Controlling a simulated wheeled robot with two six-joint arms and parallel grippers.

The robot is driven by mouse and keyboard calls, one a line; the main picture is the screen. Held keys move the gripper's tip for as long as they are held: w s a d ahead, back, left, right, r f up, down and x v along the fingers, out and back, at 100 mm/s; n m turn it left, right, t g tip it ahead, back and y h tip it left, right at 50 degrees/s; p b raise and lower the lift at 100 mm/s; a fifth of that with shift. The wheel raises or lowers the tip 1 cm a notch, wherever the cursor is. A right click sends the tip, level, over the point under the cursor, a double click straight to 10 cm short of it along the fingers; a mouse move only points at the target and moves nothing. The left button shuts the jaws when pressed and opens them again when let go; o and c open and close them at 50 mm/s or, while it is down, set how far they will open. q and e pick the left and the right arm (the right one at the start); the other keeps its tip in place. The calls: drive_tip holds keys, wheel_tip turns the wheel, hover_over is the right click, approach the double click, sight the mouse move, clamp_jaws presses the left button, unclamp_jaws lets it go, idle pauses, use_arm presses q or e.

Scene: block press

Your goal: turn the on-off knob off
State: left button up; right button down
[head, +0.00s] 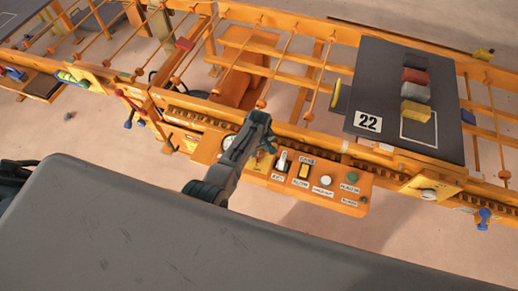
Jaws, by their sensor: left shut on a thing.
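The orange control panel (325,192) runs along the front of the orange machine in the head view. It carries a key switch (281,162), a yellow switch (304,171), a white round button (326,180) and a green button (352,178). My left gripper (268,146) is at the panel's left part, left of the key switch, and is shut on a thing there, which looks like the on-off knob. The gripper hides most of the knob, so its turn position cannot be seen. My right gripper is not in view.
A gauge (228,142) sits just left of my gripper. Orange rails with rods lie behind. A blue-tipped lever (484,215) is at far right.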

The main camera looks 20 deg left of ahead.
sight(259, 151)
use_arm(q)
drive_tip(key=shift+w, duration=0.1)
drive_tip(key=o, duration=1)
wheel_tip(259, 151, up, 11)
drive_tip(key=shift+f+b, duration=0.1)
drive_tip(key=shift+b, duration=0.5)
